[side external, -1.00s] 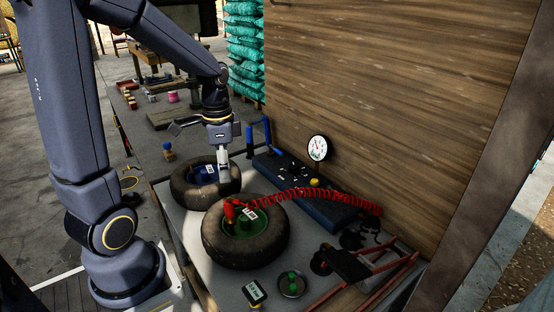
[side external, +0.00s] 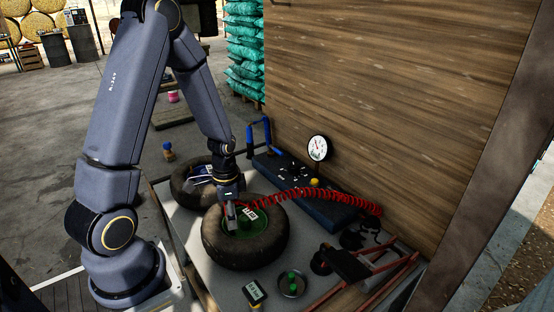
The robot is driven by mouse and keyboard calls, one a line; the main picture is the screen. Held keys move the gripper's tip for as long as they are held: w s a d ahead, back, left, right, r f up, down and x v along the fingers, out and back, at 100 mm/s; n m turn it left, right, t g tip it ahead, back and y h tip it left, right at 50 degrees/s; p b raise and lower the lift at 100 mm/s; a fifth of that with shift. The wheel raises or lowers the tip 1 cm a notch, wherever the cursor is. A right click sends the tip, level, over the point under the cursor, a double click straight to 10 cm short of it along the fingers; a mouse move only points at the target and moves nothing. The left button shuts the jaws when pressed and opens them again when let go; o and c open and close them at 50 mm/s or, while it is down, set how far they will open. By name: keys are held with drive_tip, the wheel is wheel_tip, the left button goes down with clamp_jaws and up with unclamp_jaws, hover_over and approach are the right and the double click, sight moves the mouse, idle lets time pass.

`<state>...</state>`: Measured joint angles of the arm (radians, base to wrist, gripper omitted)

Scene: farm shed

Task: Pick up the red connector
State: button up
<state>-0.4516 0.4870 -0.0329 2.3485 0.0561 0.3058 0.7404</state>
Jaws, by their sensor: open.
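The red connector sat on the green hub (side external: 246,226) of the front tyre (side external: 270,243) a second ago. Now my gripper (side external: 231,222) is over that spot and hides nearly all of it. The red coiled hose (side external: 330,193) runs from there to the right. My gripper points down at the left part of the hub, with its fingers low at the connector's place. It is open; I cannot tell whether the connector is between the fingers or touched by them.
A blue pump with a round gauge (side external: 318,148) stands by the wooden wall. A small display box (side external: 254,292), a dish with a green item (side external: 292,284) and a red-framed stand (side external: 365,270) are in front.

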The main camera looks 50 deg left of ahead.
drive_tip(key=shift+f, duration=0.4)
drive_tip(key=shift+c, duration=0.3)
clamp_jaws()
